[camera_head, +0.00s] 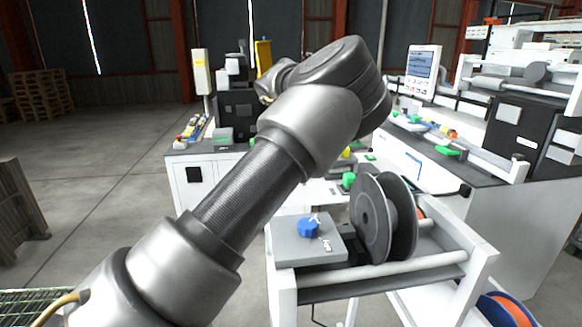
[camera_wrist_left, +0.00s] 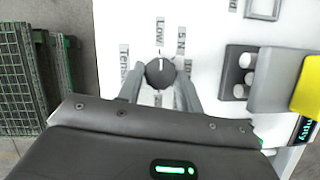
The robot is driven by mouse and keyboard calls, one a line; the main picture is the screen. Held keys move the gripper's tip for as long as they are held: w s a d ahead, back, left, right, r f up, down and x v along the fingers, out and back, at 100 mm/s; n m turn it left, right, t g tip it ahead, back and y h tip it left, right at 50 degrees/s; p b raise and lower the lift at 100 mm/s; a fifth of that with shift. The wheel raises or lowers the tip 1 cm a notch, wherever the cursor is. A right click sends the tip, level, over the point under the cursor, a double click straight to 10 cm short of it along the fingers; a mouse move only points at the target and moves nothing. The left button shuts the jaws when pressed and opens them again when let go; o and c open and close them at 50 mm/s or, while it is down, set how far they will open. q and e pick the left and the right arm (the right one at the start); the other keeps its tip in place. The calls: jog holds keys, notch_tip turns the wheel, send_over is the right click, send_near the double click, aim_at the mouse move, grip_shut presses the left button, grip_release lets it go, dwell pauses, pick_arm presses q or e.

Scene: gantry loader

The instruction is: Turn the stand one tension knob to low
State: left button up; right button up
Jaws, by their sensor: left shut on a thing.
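In the left wrist view a dark round tension knob (camera_wrist_left: 160,73) sits on a white panel (camera_wrist_left: 205,25). A "Low" label is above it, a second label is up and to its right, and "Tension" is printed on the left. The knob's white pointer mark is at its top, towards "Low". My left gripper (camera_wrist_left: 161,70) has one finger on each side of the knob and is shut on it. In the head view my left arm crosses the middle, and its gripper and this knob are hidden. My right gripper is not in view.
In the head view a stand with a blue knob (camera_head: 308,229) and a dark reel (camera_head: 370,218) is right of my arm. A white machine with a screen (camera_head: 422,66) stands behind. A yellow part (camera_wrist_left: 306,88) is right of the gripper. Open floor (camera_head: 90,165) lies left.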

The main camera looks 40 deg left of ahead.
pick_arm(q)
jog(key=o, duration=1)
jog(key=shift+b+v, duration=1.35)
jog(key=shift+v, duration=4)
